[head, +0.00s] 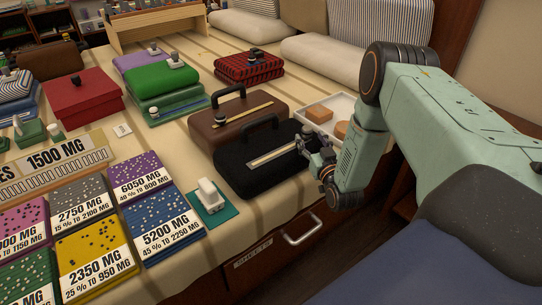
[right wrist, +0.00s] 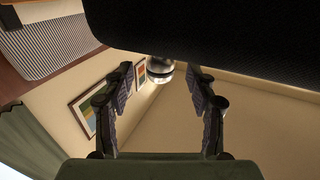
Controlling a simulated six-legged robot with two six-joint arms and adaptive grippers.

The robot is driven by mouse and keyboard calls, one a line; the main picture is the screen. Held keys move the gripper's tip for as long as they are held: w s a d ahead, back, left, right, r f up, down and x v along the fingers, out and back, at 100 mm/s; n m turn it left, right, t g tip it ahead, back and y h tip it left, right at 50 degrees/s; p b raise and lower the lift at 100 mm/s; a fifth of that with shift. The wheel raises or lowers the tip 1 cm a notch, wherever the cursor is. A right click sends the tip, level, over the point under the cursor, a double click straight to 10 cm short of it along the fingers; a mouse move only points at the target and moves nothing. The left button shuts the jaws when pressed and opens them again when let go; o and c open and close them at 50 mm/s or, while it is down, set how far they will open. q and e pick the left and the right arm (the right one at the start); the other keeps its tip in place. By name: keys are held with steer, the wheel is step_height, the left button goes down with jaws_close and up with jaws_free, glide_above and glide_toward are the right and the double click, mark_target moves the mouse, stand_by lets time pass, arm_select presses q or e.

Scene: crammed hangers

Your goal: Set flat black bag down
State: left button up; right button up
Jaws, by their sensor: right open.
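The black bag (head: 240,178) lies flat near the table's front edge in the head view, with its handle toward the back and a pale strip on top. My right gripper (head: 313,148) is at its right end, beside a small knob on the bag. In the right wrist view the bag's dark side (right wrist: 215,28) fills the top. The silver-and-black knob (right wrist: 160,69) shows between the fingers of my right gripper (right wrist: 161,82), which are apart. I cannot tell whether they touch it. My left gripper is out of view.
A brown bag (head: 205,132) lies right behind the black bag. A white tray (head: 344,101) with tan blocks stands to the right. A teal pad with a white item (head: 209,196) and colored packs (head: 150,188) lie to the left. A drawer handle (head: 302,230) juts out below.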

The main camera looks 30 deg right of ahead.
steer(key=shift+b+x, duration=0.3)
steer(key=shift+x, duration=1.1)
steer(key=shift+c, duration=0.2)
jaws_close()
